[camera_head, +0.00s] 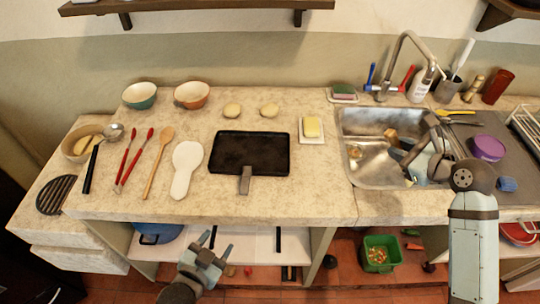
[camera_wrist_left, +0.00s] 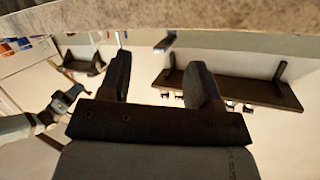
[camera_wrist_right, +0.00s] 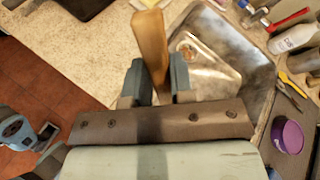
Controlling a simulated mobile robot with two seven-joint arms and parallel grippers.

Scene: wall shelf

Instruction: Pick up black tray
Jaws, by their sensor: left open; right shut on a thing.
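The black tray (camera_head: 250,152) lies flat on the counter in the head view, with a short grey-brown handle (camera_head: 245,181) pointing toward the front edge. My left gripper (camera_head: 215,243) is open and empty, in front of and below the counter edge, left of the handle and apart from the tray. Its two spread fingers (camera_wrist_left: 158,65) show in the left wrist view. My right gripper (camera_head: 399,148) is over the sink, right of the tray. It is shut on a brown wooden piece (camera_wrist_right: 150,40), which sticks out beyond the fingers in the right wrist view.
A white spoon rest (camera_head: 186,168) and wooden spoon (camera_head: 159,162) lie left of the tray. A sponge on a white dish (camera_head: 312,129) stands to its right. Two yellowish potatoes (camera_head: 269,110) lie behind it.

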